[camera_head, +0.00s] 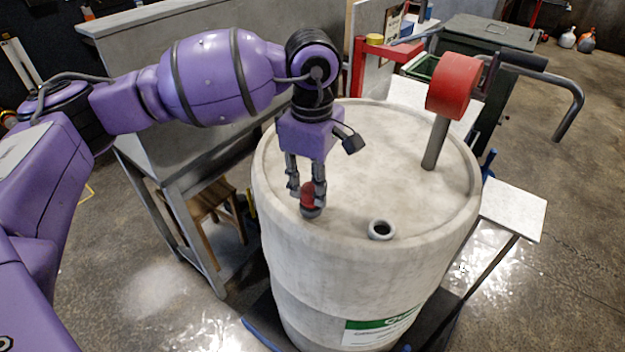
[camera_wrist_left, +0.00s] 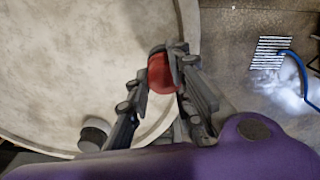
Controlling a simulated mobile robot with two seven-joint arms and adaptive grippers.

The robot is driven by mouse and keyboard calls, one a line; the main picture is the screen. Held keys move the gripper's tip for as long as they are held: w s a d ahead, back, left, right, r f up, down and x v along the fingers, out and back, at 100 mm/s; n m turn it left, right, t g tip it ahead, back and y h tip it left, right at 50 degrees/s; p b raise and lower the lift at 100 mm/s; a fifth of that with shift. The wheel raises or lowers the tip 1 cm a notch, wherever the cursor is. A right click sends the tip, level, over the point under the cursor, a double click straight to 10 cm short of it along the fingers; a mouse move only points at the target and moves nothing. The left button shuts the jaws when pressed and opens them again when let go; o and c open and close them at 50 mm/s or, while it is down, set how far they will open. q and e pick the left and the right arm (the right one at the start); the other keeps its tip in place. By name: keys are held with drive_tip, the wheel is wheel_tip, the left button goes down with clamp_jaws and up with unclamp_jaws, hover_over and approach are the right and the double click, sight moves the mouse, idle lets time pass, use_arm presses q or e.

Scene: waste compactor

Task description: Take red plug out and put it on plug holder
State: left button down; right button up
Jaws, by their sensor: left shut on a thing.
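A small red plug (camera_head: 310,198) with a grey lower end is between the fingers of my left gripper (camera_head: 307,190), which is shut on it. It also shows in the left wrist view (camera_wrist_left: 160,74). The gripper points down over the near left part of the lid of a large pale barrel (camera_head: 370,130). I cannot tell if the plug touches the lid. An open grey ring-shaped hole (camera_head: 381,229) in the lid is to the right of the plug, apart from it. I cannot tell for sure which thing is the plug holder. My right gripper is not in view.
A red cylinder (camera_head: 453,86) on a grey post rises from the barrel's right side, with a dark bent handle beyond. A white plate (camera_head: 515,208) on a stand is at right. A grey bench (camera_head: 180,100) stands behind left. A red frame (camera_head: 358,60) is at the back.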

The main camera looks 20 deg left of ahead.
use_arm(q)
drive_tip(key=shift+f, duration=0.4)
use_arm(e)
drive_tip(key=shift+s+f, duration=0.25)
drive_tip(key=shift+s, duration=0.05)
use_arm(q)
drive_tip(key=shift+f, duration=0.3)
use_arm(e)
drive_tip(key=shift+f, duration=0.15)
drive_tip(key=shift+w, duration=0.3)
use_arm(q)
drive_tip(key=c, duration=1.5)
unclamp_jaws()
drive_tip(key=shift+c, duration=0.2)
drive_tip(key=shift+o, duration=0.3)
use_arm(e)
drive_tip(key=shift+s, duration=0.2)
use_arm(q)
drive_tip(key=shift+c, duration=0.4)
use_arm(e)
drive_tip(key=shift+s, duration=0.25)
